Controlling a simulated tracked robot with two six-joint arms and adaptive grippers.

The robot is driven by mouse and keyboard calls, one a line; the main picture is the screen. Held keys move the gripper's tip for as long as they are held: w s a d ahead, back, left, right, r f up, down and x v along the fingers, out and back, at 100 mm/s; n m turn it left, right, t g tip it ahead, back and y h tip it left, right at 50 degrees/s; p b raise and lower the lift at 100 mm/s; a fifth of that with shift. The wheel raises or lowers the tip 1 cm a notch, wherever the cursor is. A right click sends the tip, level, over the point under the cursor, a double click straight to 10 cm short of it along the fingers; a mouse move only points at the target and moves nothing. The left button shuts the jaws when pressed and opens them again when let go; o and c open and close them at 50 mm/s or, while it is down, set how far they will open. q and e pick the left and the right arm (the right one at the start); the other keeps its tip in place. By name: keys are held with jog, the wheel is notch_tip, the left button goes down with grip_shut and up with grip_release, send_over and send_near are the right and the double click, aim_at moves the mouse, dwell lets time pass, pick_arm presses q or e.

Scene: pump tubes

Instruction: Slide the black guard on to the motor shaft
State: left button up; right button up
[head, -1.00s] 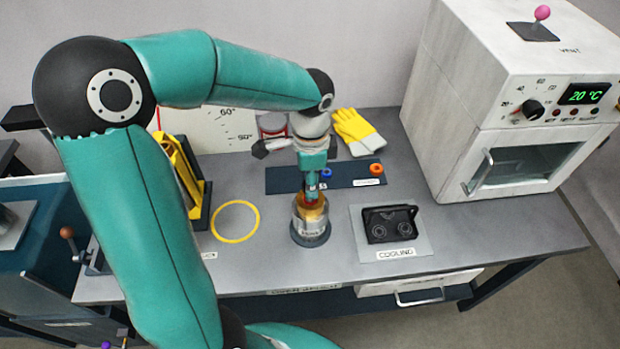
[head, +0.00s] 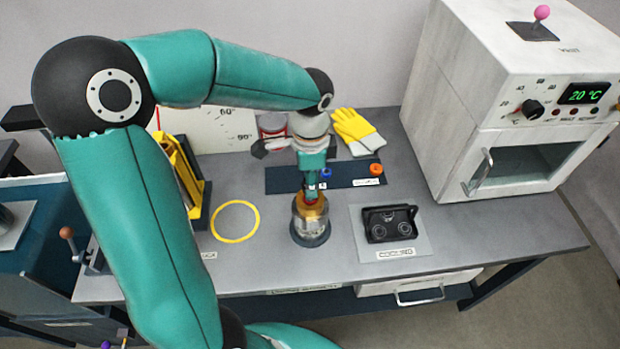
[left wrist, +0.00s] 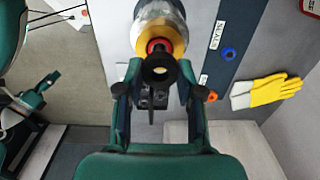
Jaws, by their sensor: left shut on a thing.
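The motor (head: 310,224) stands upright on the bench as a silver cylinder with a gold top and a red ring. It also shows at the top of the left wrist view (left wrist: 158,20). My left gripper (head: 312,188) points down right above it. In the left wrist view, a small black ring-ended piece (left wrist: 160,70), apparently the guard, sits between the fingers, which are shut on it. It lines up with the red ring and gold top. The shaft is hidden, so I cannot tell how far the guard is over it. My right gripper is out of view.
A cooling pad (head: 416,244) with a black twin-circle part (head: 391,223) lies right of the motor. Behind are a blue ring (head: 326,173), an orange ring (head: 376,169) and yellow gloves (head: 354,127). A white oven (head: 455,135) stands right. A yellow circle (head: 235,238) marks clear bench on the left.

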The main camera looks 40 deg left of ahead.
pick_arm(q)
jog(key=shift+f+b, duration=1.1)
jog(key=shift+f, duration=0.2)
jog(key=o, duration=0.9)
jog(key=shift+r, duration=0.1)
notch_tip(320, 180, up, 12)
jog(key=shift+f, duration=0.1)
dwell(0.6)
